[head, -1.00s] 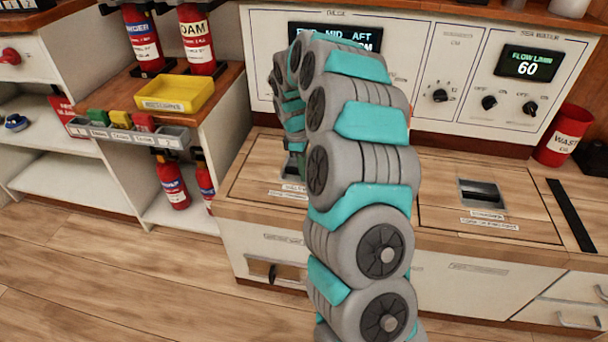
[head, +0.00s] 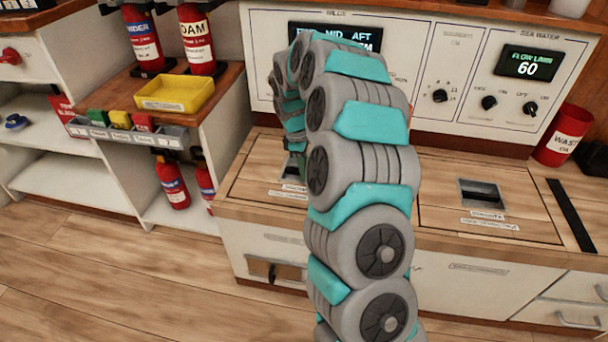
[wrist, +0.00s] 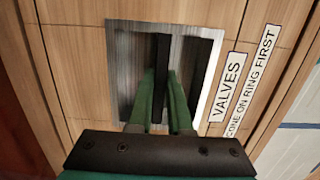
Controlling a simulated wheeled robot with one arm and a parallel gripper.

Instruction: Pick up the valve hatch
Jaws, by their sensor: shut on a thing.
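The valve hatch (wrist: 85,60) is a wood-grain panel with a metal-framed recess and a dark bar handle (wrist: 161,50). Its label reads "VALVES" and "CONE ON RING FIRST". My gripper (wrist: 163,88) reaches into the recess with its green fingers shut on the bar. In the head view the hatch (head: 252,172) lies flat in the bench top, left of my arm, which hides part of it. The gripper itself is mostly hidden there.
A second hatch (head: 445,205) with its own recess lies to the right in the bench. A control panel (head: 455,50) stands behind. A red waste bin (head: 563,135) is at the right. A yellow tray (head: 175,93) and fire extinguishers (head: 196,40) are on the left shelves.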

